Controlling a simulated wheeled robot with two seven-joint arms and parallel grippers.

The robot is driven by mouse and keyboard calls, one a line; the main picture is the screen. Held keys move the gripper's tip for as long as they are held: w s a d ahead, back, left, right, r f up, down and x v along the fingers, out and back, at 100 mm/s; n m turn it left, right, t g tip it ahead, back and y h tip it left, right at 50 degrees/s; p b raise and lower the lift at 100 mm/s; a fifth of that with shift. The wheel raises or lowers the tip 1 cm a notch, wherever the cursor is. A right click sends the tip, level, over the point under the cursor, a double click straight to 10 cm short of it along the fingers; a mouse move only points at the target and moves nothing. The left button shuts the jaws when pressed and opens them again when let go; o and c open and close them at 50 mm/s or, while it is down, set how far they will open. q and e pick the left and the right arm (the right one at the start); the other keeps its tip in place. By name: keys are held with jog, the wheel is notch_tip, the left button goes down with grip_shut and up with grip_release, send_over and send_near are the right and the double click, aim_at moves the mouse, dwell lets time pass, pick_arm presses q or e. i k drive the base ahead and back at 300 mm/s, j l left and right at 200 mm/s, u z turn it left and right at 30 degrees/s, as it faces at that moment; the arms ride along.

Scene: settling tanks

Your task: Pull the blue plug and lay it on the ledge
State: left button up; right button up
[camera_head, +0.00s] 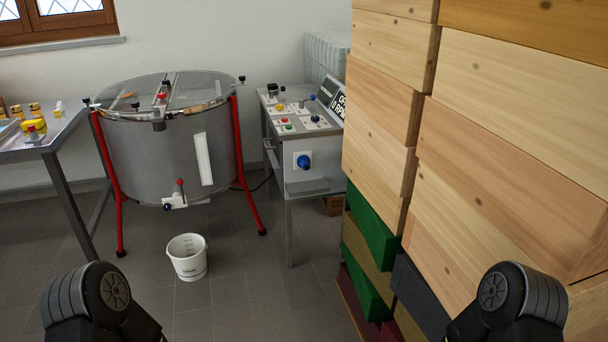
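The blue plug (304,161) sits in a white socket plate (295,160) on the front of the metal control bench, right of the round tank. Below it a narrow grey metal ledge (308,187) juts out from the bench front, and I see nothing lying on it. Only dark, rounded parts of my two arms show, at the bottom left and bottom right corners, well short of the bench. Neither gripper is in the picture.
A steel tank (165,150) on red legs stands left of the bench. A white bucket (187,258) is on the floor before it. Stacked wooden boxes (500,140) fill the right side, close to the bench. A metal table (60,130) stands at left.

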aim_at(304, 162)
jog(key=k+z, duration=0.25)
jog(key=z, duration=1.7)
jog(key=i+j, duration=0.1)
jog(key=j, duration=0.35)
jog(key=i+j, duration=0.1)
jog(key=j, duration=0.35)
jog(key=i+j, duration=0.1)
jog(key=j, duration=0.35)
jog(key=i+j, duration=0.1)
jog(key=j, duration=0.35)
jog(key=i+j, duration=0.15)
jog(key=j, duration=0.3)
jog(key=i+j, duration=0.1)
jog(key=j, duration=0.35)
jog(key=i+j, duration=0.1)
jog(key=j, duration=0.35)
jog(key=i+j, duration=0.1)
jog(key=j, duration=0.35)
